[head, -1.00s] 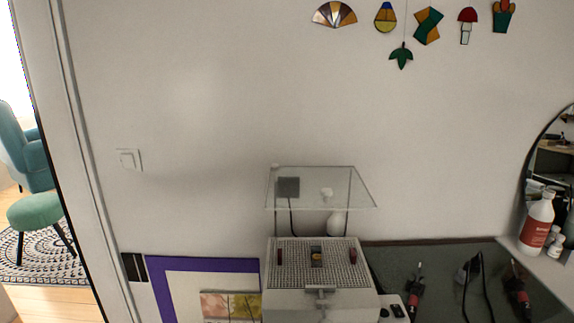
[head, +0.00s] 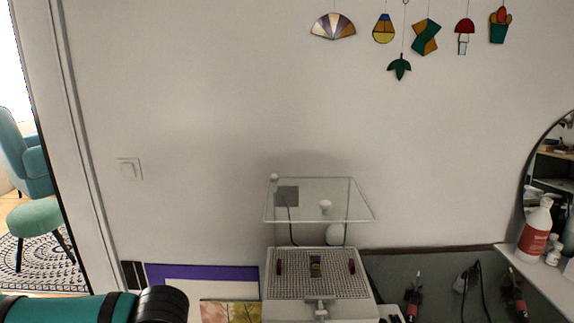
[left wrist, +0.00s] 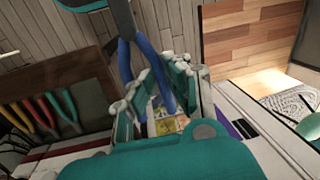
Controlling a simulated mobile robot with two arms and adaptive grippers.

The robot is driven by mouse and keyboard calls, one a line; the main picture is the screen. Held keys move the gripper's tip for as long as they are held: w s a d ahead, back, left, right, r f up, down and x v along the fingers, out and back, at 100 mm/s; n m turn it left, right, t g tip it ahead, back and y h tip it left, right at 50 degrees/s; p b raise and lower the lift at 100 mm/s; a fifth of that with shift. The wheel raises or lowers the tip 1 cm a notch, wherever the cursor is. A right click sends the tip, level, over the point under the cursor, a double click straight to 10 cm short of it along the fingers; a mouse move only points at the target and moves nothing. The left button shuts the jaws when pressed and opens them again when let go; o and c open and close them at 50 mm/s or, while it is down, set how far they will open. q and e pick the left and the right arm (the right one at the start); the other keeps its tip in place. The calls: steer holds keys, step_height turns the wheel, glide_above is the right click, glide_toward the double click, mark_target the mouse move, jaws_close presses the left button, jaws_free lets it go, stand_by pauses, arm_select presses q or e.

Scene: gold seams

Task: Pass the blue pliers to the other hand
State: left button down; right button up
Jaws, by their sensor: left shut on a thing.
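The blue pliers (left wrist: 147,62) show in the left wrist view, with blue handles and a dark grey head toward the top of the picture. My left gripper (left wrist: 160,72) is shut on them, its teal and white fingers on either side of the handles. The far end of one handle reaches down between the fingers. In the head view only part of my left arm shows at the bottom left; its gripper and the pliers are outside that picture. My right gripper shows in neither view.
A white box with a perforated top (head: 318,270) stands below a clear glass shelf (head: 318,205) at the wall. A white bottle with a red label (head: 535,235) stands on the right ledge. Several other pliers (left wrist: 45,112) hang on a dark panel in the left wrist view.

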arm_select(q)
steer(key=shift+a+r+m, duration=0.15)
steer(key=shift+m, duration=0.25)
